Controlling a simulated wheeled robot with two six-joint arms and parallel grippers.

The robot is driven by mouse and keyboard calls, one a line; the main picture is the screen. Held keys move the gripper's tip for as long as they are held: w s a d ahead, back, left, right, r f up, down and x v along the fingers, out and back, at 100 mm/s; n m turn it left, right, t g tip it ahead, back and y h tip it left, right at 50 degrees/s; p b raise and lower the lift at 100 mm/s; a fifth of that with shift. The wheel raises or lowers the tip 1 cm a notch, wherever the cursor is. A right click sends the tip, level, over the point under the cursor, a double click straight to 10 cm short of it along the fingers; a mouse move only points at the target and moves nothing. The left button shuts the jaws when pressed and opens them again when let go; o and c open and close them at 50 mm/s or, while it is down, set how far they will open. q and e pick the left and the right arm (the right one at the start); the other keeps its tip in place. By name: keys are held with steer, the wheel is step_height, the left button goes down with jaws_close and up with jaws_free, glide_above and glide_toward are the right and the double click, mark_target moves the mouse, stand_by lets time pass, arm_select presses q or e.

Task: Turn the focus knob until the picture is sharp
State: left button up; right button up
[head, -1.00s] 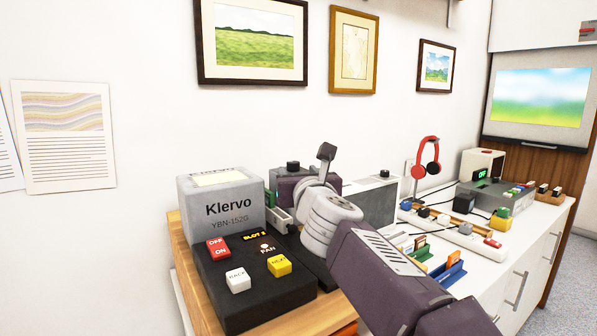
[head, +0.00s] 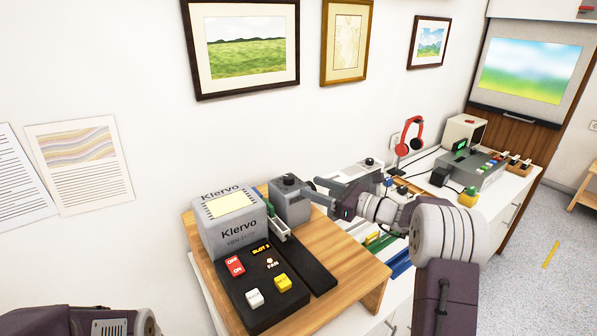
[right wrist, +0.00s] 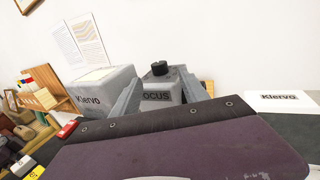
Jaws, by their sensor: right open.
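The focus knob (head: 289,180) is a black round knob on top of a grey box (head: 291,207), beside the Klervo projector (head: 228,219). In the right wrist view the knob (right wrist: 159,68) stands on the box, whose front label reads "OCUS" with its start hidden. My right gripper (head: 312,187) is open and empty, its fingers pointing at the box from the right. In the right wrist view its fingers (right wrist: 160,84) frame the box and knob; whether they touch cannot be told. The picture on the screen (head: 533,70) is blurred: blue sky, white haze and green ground.
A black control panel (head: 262,299) with red, white and yellow buttons lies in front of the projector on a wooden stand (head: 362,278). Red headphones (head: 409,135) and a grey device (head: 474,168) stand farther right. Framed prints (head: 243,45) hang on the wall.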

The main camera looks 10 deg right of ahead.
mark_target(289, 181)
steer(key=p+x, duration=0.1)
steer(key=x, duration=0.8)
steer(key=shift+a, duration=0.1)
jaws_close()
steer(key=m+t+h+b, duration=0.1)
steer(key=h+b, duration=0.3)
steer(key=b, duration=0.5)
steer(key=m+t+h+b, duration=0.2)
steer(key=m+h+b, duration=0.1)
steer(key=b, duration=0.5)
steer(key=m+t+h+b, duration=0.2)
steer(key=m+h+b, duration=0.2)
steer(key=b, duration=0.5)
steer(key=shift+a+f+h+b, duration=0.15)
steer(key=shift+f+h+b, duration=0.15)
steer(key=shift+f+b, duration=0.1)
steer(key=shift+r+m+h+b, duration=0.35)
steer(key=shift+m+h+b, duration=0.45)
steer(key=shift+h+b, duration=0.3)
